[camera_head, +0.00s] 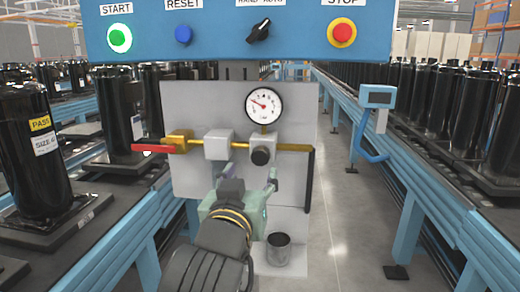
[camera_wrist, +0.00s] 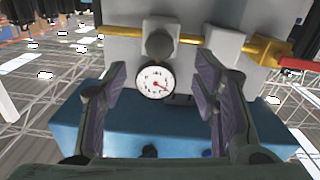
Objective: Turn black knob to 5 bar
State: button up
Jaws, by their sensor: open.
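The black knob (camera_head: 261,156) sticks out from the front of a grey regulator block (camera_head: 263,142) on the brass pipe. It also shows in the wrist view (camera_wrist: 159,44), upside down there, above the gauge. The round white gauge (camera_head: 264,105) sits over the block; its red needle points up and left, and its scale is too small to read surely. The gauge shows in the wrist view too (camera_wrist: 155,81). My gripper (camera_head: 250,178) is open and empty, below and in front of the knob. In the wrist view its fingers (camera_wrist: 160,65) stand wide apart, not touching the knob.
A red-handled valve (camera_head: 155,149) sits left on the pipe. A blue control panel (camera_head: 230,35) with buttons is above. A metal cup (camera_head: 278,249) stands below right. Conveyors with black compressors (camera_head: 38,160) flank both sides; a blue-framed device (camera_head: 377,98) is at right.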

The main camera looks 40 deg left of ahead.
aim_at(259, 158)
jog(key=p+x, duration=0.2)
jog(key=x, duration=0.8)
jog(key=shift+w+p, duration=0.1)
jog(key=shift+p, duration=0.2)
jog(key=c, duration=1.2)
jog(key=shift+o, duration=0.2)
